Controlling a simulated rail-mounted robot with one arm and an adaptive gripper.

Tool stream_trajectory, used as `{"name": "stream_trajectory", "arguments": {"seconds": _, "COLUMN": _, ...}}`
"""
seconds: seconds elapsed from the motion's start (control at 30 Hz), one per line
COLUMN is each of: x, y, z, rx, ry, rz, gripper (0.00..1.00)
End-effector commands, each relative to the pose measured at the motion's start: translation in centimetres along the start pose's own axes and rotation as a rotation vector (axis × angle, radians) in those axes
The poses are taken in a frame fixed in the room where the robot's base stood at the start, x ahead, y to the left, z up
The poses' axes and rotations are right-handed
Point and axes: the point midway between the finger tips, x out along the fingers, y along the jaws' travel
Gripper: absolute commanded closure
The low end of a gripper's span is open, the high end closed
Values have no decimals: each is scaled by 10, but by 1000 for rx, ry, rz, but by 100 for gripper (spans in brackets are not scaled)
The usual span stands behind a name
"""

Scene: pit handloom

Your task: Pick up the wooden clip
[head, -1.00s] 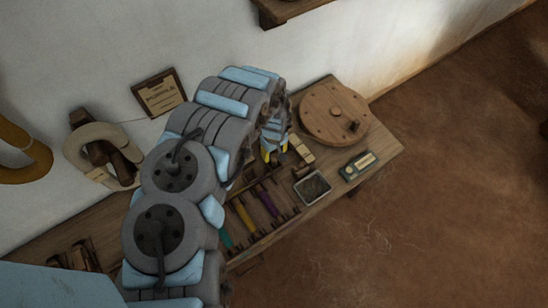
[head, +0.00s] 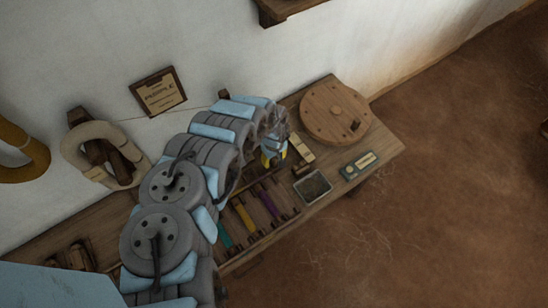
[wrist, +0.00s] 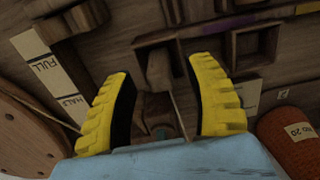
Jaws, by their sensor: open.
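My gripper (wrist: 163,105) is open in the wrist view, its two yellow ridged fingers pointing down at the bench. A small brown wooden piece (wrist: 160,72), which looks like the wooden clip, lies between the fingers, with a darker wooden part just below it. I cannot tell whether the two are one piece. Neither finger visibly touches it. In the head view my gripper (head: 274,158) is over the back of the bench, left of the round wooden disc (head: 335,112), and the clip cannot be made out there.
A card marked FULL and HALF (wrist: 50,70) lies left of the fingers. An orange cylinder (wrist: 290,138) is at right. A wooden compartment rack (wrist: 200,42) is close by the fingers. The bench also holds coloured bobbins (head: 267,203), a small tray (head: 325,189) and a labelled box (head: 358,166).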

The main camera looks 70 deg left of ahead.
Motion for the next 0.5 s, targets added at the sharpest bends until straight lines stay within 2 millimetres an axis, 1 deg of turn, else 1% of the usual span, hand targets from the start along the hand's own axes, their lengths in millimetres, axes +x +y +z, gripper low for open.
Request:
{"name": "stream_trajectory", "arguments": {"seconds": 0.13, "x": 6, "y": -1, "z": 1, "rx": -1, "ry": -2, "rz": -2, "gripper": 46}}
{"name": "stream_trajectory", "arguments": {"seconds": 0.4, "x": 6, "y": -1, "z": 1, "rx": -1, "ry": -1, "rz": -2, "gripper": 45}}
{"name": "stream_trajectory", "arguments": {"seconds": 0.47, "x": 6, "y": -1, "z": 1, "rx": -1, "ry": -1, "rz": -1, "gripper": 63}}
{"name": "stream_trajectory", "arguments": {"seconds": 0.5, "x": 6, "y": -1, "z": 1, "rx": -1, "ry": -1, "rz": -1, "gripper": 74}}
